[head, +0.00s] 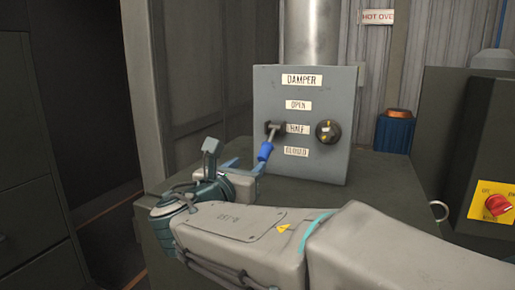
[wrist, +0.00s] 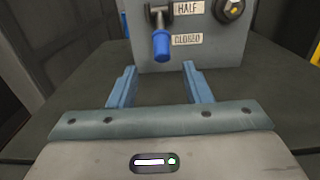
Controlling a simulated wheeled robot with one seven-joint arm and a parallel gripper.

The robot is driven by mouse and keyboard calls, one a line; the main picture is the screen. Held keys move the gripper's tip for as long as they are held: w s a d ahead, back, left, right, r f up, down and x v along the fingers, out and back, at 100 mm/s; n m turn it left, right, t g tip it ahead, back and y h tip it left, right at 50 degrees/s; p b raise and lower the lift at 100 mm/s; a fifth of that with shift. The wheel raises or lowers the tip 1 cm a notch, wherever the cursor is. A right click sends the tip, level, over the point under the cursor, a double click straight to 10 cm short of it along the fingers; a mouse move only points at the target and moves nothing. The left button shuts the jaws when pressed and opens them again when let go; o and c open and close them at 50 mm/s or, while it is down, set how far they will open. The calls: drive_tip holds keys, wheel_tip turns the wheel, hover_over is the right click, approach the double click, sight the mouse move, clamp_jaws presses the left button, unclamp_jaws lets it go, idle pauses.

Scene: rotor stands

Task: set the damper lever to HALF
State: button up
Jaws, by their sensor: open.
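The grey damper panel (head: 340,100) carries OPEN, HALF (head: 298,130) and CLOSED labels from top to bottom. The damper lever's blue handle (head: 265,151) sits left of the labels and slants down from its pivot beside HALF. In the wrist view the blue handle (wrist: 161,47) hangs level with the CLOSED label (wrist: 188,39). My gripper (head: 246,165) is low in front of the panel, just below the handle. Its two blue fingers are apart and empty in the wrist view (wrist: 159,72), with the handle beyond and between them, apparently untouched.
A black round knob (head: 328,132) sits right of the labels. The panel stands on a dark green cabinet top (head: 385,180). A box with a red switch (head: 498,205) is at the right. A blue container (head: 395,132) stands behind. A grey cabinet (head: 25,150) is at the left.

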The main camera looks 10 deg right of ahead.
sight(262, 154)
drive_tip(key=p+x, duration=0.2)
drive_tip(key=x, duration=0.9)
drive_tip(key=shift+w+d, duration=0.2)
drive_tip(key=shift+d, duration=0.1)
clamp_jaws()
